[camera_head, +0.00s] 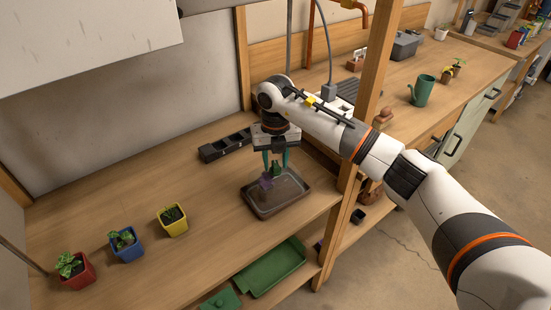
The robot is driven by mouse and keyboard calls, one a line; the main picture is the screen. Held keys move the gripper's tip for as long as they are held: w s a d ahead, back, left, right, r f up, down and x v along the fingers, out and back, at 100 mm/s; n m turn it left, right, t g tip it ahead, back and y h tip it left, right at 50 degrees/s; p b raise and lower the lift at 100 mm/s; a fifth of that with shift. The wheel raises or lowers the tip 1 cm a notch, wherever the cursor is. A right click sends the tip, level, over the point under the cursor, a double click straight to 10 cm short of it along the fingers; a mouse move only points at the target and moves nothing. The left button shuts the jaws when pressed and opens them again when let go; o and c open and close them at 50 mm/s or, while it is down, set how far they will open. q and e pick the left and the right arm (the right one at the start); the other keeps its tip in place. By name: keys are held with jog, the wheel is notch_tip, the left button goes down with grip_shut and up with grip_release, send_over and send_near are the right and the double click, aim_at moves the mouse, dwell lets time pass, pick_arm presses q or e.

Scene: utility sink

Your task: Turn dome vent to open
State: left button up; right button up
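My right gripper (276,164) points down over a dark tray on the workbench. Its two teal fingers are apart. A small purple pot (266,182) with a bit of green plant (275,168) is just below and between the fingertips, over the tray (292,199). I see no clear grip on it, and contact is too small to tell. I cannot make out a dome or a vent in this view. My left gripper is not in view.
Red (78,272), blue (127,249) and yellow (174,222) pots with seedlings stand at the left. A black slotted strip (225,145) lies behind the tray. A wooden post (371,75) stands right of it. A green tray (272,268) sits on the shelf below.

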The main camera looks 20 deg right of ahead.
grip_shut()
jog(key=shift+m, duration=0.3)
jog(key=m+p, duration=0.1)
jog(key=m, duration=0.5)
jog(key=shift+r, duration=0.1)
jog(key=m+p, duration=0.1)
jog(key=m, duration=0.3)
jog(key=shift+m+p, duration=0.6)
jog(key=shift+m, duration=1)
